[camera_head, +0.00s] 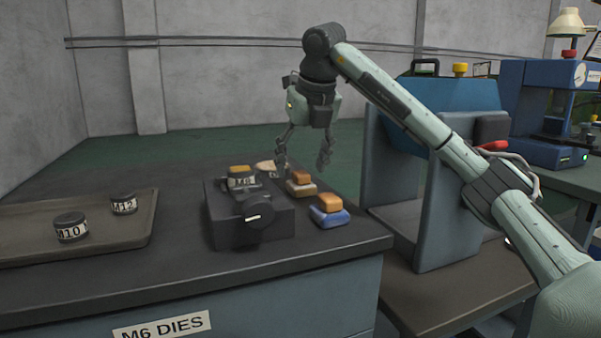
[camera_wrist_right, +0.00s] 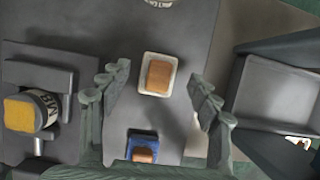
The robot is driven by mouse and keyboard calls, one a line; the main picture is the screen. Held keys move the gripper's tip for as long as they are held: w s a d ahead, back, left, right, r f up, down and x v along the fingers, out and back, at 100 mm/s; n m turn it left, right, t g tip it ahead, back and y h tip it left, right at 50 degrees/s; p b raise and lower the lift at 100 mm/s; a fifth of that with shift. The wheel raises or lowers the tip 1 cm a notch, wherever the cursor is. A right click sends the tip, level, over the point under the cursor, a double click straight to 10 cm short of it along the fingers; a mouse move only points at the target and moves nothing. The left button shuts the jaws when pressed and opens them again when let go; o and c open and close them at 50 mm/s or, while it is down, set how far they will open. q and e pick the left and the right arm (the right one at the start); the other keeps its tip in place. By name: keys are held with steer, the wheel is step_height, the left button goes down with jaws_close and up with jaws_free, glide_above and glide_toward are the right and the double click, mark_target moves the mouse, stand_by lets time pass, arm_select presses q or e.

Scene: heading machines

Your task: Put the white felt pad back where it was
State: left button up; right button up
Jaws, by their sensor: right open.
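The white felt pad (camera_head: 301,191) lies on the dark bench top with an orange-brown block on it. In the right wrist view the pad's pale rim (camera_wrist_right: 147,90) shows around the block, between the fingers as seen from above. My right gripper (camera_head: 303,160) points down, open and empty, above the pad; it also shows in the wrist view (camera_wrist_right: 158,76). A blue pad (camera_head: 332,220) with a similar block lies nearer the bench's front right. My left gripper is not in view.
A black fixture (camera_head: 225,222) holds a labelled die (camera_head: 241,181) with a yellow-orange top. A tray (camera_head: 115,238) at left bears two dies. A pale round object (camera_head: 264,166) lies behind the fixture. A blue-grey machine (camera_head: 445,215) stands right of the bench.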

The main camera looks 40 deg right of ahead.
mark_target(305, 186)
steer(key=v, duration=0.4)
steer(key=shift+r+p, duration=0.4)
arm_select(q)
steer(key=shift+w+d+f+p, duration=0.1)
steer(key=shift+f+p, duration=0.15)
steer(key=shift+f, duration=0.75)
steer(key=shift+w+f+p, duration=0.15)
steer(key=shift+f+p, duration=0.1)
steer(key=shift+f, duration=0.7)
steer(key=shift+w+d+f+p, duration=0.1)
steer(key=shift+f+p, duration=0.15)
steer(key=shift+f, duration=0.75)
arm_select(e)
steer(key=shift+v, duration=2.2)
steer(key=shift+s+f, duration=0.1)
steer(key=shift+s, duration=0.1)
